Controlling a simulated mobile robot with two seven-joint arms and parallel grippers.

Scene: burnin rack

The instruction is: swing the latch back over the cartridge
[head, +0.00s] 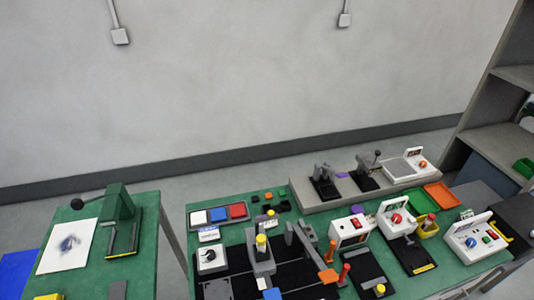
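Neither of my grippers is in the head view. On the green bench, a grey bar with an orange end (328,276) slants down to the right from a grey upright; it may be the latch, but I cannot tell for sure. Left of it stands a grey block fixture (262,262) with a yellow-topped post. Both stand on or beside a black base (240,287). I cannot make out a cartridge for certain, nor whether the bar lies over one; the parts are small and crowded.
White control boxes (474,238) and an orange tray (440,195) are further right. A grey raised shelf (308,200) runs behind. A second green table (145,270) is at left, across a gap.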

